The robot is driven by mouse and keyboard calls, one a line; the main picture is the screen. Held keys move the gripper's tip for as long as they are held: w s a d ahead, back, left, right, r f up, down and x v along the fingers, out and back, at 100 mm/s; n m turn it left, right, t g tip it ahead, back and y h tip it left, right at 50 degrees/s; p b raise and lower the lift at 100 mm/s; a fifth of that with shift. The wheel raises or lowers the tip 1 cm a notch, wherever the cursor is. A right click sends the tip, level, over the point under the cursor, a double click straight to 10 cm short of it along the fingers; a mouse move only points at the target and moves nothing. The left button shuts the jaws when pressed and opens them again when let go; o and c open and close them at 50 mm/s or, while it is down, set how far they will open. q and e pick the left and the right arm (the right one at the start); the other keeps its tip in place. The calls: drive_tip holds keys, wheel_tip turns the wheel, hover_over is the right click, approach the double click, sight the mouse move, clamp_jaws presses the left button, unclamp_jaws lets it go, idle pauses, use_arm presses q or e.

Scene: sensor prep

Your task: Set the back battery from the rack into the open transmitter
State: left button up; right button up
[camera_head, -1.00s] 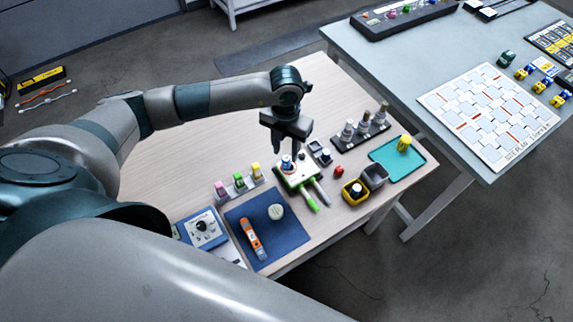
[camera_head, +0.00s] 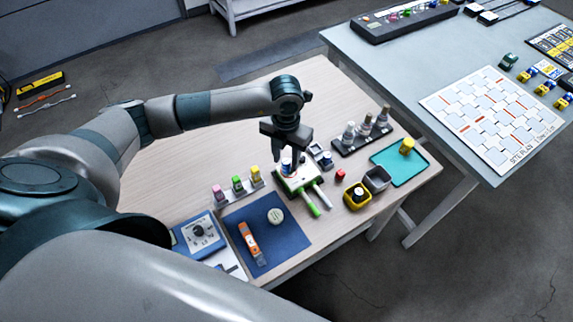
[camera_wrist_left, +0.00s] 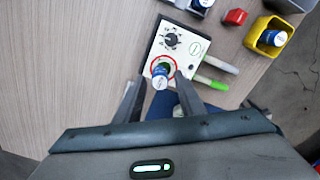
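A blue battery with a pale top (camera_wrist_left: 160,80) stands in a red-ringed round opening of a white box with a black dial (camera_wrist_left: 172,41). The box also shows in the head view with green edges (camera_head: 298,181). I cannot tell whether this box is the transmitter. My left gripper (camera_head: 287,158) points down over the battery. In the left wrist view its fingers (camera_wrist_left: 158,78) are apart on either side of the battery, with gaps visible. A small grey holder (camera_head: 321,155) with blue-and-white pieces, possibly the rack, stands just behind the box. My right gripper is not in view.
A yellow bin (camera_head: 349,201) with a blue battery inside, a grey bin (camera_head: 378,182) and a red block (camera_head: 340,174) stand to the right. A green pen and a white pen lie beside the box. A blue mat (camera_head: 283,241) lies in front.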

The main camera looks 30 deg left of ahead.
use_arm(q)
drive_tip(key=c, duration=0.7)
drive_tip(key=shift+c, duration=0.5)
drive_tip(key=shift+r, duration=0.1)
drive_tip(key=shift+r, duration=0.1)
drive_tip(key=shift+r+p, duration=1.05)
drive_tip(key=shift+r, duration=0.45)
drive_tip(key=shift+r+p, duration=0.45)
drive_tip(key=shift+r, duration=0.6)
